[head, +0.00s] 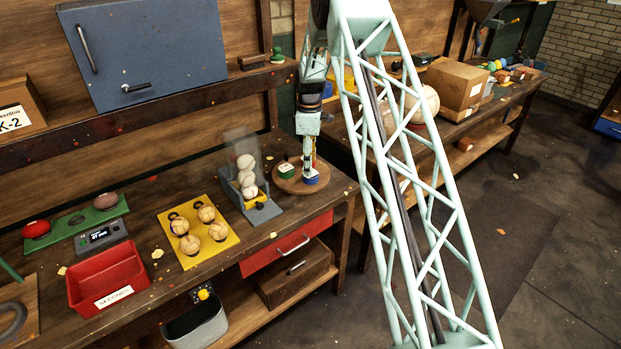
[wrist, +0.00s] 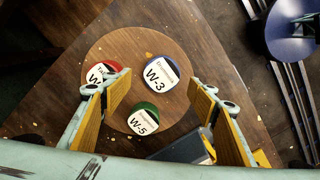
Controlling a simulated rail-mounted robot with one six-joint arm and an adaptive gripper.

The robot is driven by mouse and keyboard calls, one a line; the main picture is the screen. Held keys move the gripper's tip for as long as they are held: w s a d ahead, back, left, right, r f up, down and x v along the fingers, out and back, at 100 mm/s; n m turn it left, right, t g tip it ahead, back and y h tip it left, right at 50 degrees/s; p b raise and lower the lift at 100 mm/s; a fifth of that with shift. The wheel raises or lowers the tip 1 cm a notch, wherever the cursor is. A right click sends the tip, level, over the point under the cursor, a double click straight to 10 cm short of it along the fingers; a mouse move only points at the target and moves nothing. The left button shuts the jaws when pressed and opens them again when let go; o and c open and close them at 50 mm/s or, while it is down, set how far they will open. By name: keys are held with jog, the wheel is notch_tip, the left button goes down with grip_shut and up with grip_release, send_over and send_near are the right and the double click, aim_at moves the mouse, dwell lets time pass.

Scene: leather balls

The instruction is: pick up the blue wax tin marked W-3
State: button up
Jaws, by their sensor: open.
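The blue wax tin marked W-3 (wrist: 160,73) sits on a round wooden board (wrist: 108,46), its white label facing up. In the wrist view it shows between and slightly beyond my fingertips. A green tin marked W-5 (wrist: 144,119) is close to it, nearer the camera. A red-rimmed tin (wrist: 97,75) is to its left, partly hidden by my left finger. My gripper (wrist: 160,83) is open with nothing between its pads. In the head view my gripper (head: 309,172) points down over the blue tin (head: 313,181); whether they touch is unclear.
A grey ball rack (head: 262,213) stands left of the board, with a yellow tray of balls (head: 192,262) beyond it. A red bin (head: 105,278) is further left. A dark blue round object (wrist: 291,34) shows at the wrist view's upper right.

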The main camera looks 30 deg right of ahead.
jog(key=shift+s+d+f, duration=0.1)
jog(key=shift+s+f, duration=0.05)
jog(key=shift+f, duration=0.75)
jog(key=shift+s+f, duration=0.1)
jog(key=shift+f, duration=1.6)
jog(key=shift+c, duration=0.3)
jog(key=c, duration=1)
jog(key=shift+o, duration=0.2)
jog(key=shift+r, duration=0.1)
jog(key=shift+r, duration=1.75)
jog(key=s+a+r, duration=0.1)
jog(key=s+a, duration=0.3)
jog(key=s, duration=1.1)
jog(key=shift+s+a+r+b, duration=0.15)
jog(key=shift+a+b, duration=0.05)
jog(key=shift+b, duration=0.2)
